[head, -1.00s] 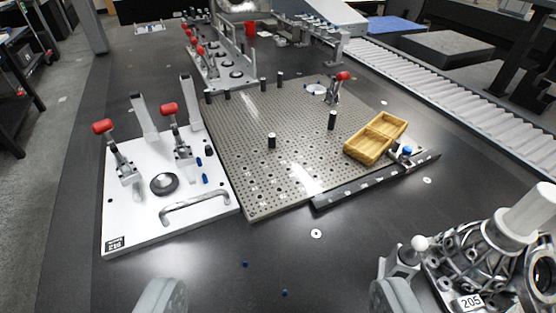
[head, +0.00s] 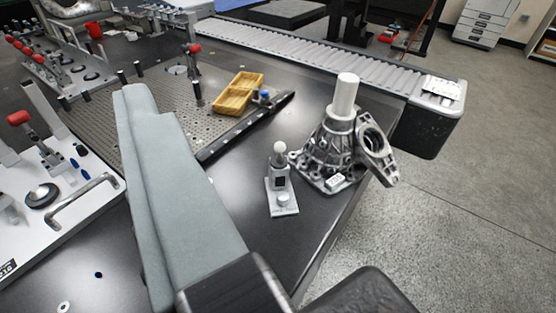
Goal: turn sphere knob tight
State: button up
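A small upright stand with a white sphere (head: 279,147) on top stands on the dark table in the middle of the head view. A pale round knob (head: 283,200) sits low on its front, above a light base plate. I cannot tell whether the knob is tight. A large grey part of my own body crosses the view left of the stand, with dark parts of mine at the bottom. I cannot make out gripper fingers, and nothing of mine visibly touches the stand.
A metal casting with a white cylinder (head: 344,97) stands close right of the sphere stand, near the table edge. A wooden tray (head: 239,93) and perforated plate lie behind. A white fixture plate (head: 75,216) is at left. A roller conveyor (head: 300,56) runs behind.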

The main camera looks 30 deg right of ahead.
aim_at(283, 198)
jog(key=z, duration=0.7)
